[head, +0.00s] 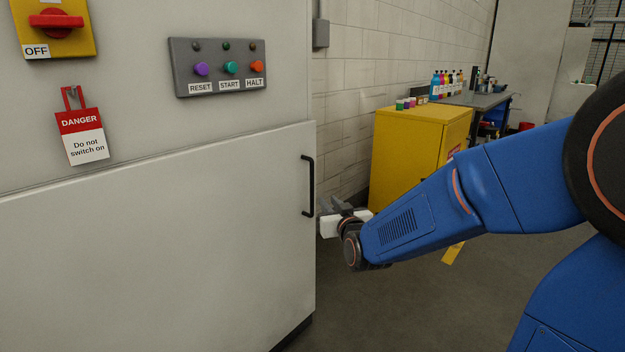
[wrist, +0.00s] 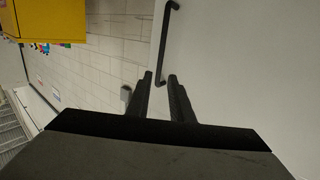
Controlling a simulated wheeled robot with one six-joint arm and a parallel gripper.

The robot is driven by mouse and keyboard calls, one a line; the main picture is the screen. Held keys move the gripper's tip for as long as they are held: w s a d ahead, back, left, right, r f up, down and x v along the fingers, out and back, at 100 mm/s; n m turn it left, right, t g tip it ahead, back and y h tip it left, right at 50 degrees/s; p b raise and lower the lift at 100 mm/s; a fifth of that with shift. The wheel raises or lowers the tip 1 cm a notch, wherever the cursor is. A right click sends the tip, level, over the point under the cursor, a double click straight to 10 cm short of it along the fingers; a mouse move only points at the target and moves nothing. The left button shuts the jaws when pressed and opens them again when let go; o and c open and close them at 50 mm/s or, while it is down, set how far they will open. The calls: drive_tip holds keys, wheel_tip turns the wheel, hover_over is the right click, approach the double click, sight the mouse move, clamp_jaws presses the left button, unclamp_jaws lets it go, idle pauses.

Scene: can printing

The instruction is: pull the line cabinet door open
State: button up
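The line cabinet door (head: 160,250) is the large pale grey panel at the left of the head view, and it looks shut. Its black vertical bar handle (head: 312,185) is near the door's right edge. My gripper (head: 330,204) is just right of the handle's lower end in the head view. In the wrist view my gripper (wrist: 160,77) has its two dark fingers apart, with nothing held. The lower end of the handle (wrist: 165,42) shows between or just beyond the fingertips; I cannot tell its depth.
Above the door are a button panel (head: 218,67), a red OFF switch (head: 55,22) and a danger tag (head: 82,135). A yellow cabinet (head: 410,155) stands behind my arm by the brick wall. A grey bench (head: 475,98) is farther back.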

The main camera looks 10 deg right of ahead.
sight(313, 178)
drive_tip(key=shift+t, duration=0.4)
drive_tip(key=w, duration=1.2)
drive_tip(key=w+a, duration=0.1)
drive_tip(key=w, duration=0.5)
drive_tip(key=shift+w+a+r, duration=0.1)
drive_tip(key=shift+w+r, duration=0.1)
drive_tip(key=shift+w, duration=0.1)
clamp_jaws()
